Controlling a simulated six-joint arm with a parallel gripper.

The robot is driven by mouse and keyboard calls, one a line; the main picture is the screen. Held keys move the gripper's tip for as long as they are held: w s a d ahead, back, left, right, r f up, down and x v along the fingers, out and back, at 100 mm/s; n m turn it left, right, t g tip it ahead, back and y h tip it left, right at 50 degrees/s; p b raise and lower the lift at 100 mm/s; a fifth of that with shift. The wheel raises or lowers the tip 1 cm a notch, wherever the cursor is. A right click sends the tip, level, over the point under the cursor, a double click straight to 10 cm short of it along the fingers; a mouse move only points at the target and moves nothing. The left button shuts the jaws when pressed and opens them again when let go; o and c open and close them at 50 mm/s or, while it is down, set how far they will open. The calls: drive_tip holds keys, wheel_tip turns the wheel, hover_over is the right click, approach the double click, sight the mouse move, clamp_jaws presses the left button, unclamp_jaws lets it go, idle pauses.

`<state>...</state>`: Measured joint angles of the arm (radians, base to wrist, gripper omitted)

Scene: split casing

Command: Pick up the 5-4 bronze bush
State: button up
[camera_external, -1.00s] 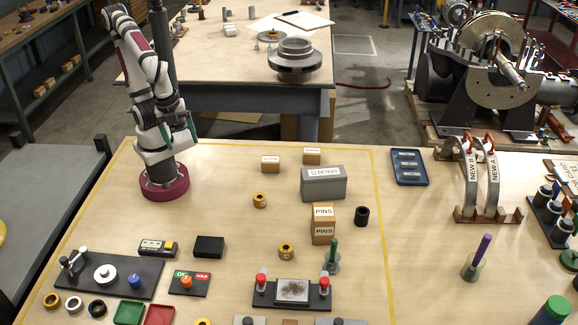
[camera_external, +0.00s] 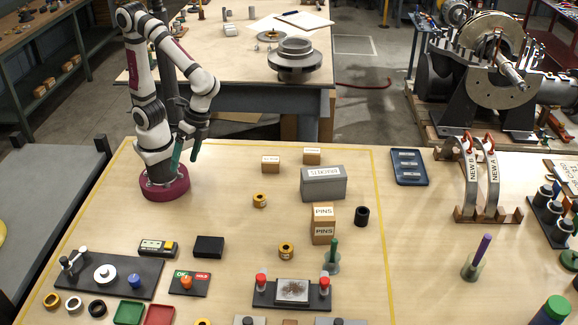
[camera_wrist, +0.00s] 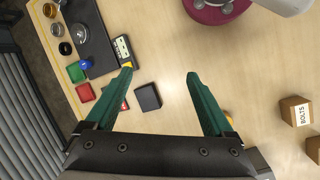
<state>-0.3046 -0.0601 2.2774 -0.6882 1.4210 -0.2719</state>
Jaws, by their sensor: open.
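Several bronze-coloured bushes are on the bench in the external view: one near the middle (camera_external: 260,200), one lower down (camera_external: 286,250), one cut by the bottom edge (camera_external: 203,322), and a ring at the lower left (camera_external: 51,300). Their markings are too small to tell which is 5-4. My gripper (camera_external: 184,165) is open and empty, raised near my base, left of and well apart from the middle bushes. In the wrist view my gripper (camera_wrist: 160,72) shows two spread green fingers over bare bench. A bit of yellow (camera_wrist: 229,115) shows beside the right finger, mostly hidden.
A black box (camera_external: 209,247), a meter (camera_external: 158,248) and a dark fixture plate (camera_external: 150,279) lie at the lower left. A grey box (camera_external: 323,184), PINS cartons (camera_external: 323,230) and a black sleeve (camera_external: 362,216) stand right of the bushes. The bench between my base and the bushes is clear.

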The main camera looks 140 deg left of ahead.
drive_tip(key=w+a+f+n+t+h, duration=0.1)
drive_tip(key=w+a+f+n+h, duration=0.2)
drive_tip(key=w+n, duration=0.35)
drive_tip(key=n+t+h, duration=0.2)
drive_tip(key=n+t, duration=0.9)
drive_tip(key=n, duration=0.7)
hover_over(286, 249)
drive_tip(key=s+a, duration=0.9)
drive_tip(key=s, duration=0.1)
drive_tip(key=f, duration=1.2)
drive_tip(key=shift+w, duration=0.2)
drive_tip(key=x, duration=1.5)
drive_tip(key=shift+d, duration=0.3)
clamp_jaws()
